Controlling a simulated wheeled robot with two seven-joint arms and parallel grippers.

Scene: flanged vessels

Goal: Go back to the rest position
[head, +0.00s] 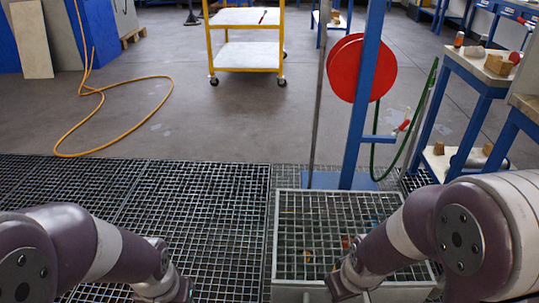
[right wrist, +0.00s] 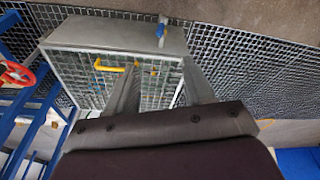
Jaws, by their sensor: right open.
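My right gripper (head: 347,288) is at the bottom of the head view, in front of the grey grate-topped box (head: 274,235). In the right wrist view my right gripper (right wrist: 160,78) has its two fingers spread apart, with nothing between them. The grey box (right wrist: 75,38) lies beyond the fingers there. My left gripper (head: 176,291) is low in the head view, over the floor grating. Its fingertips are cut off by the bottom edge, so its jaws cannot be judged.
A blue post (head: 362,105) with a red reel (head: 343,70) stands behind the box. Blue workbenches (head: 470,70) are at the right. A yellow trolley (head: 247,50) stands farther back. A yellow hose (head: 120,82) lies on the floor. Floor grating (head: 200,215) is clear at centre-left.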

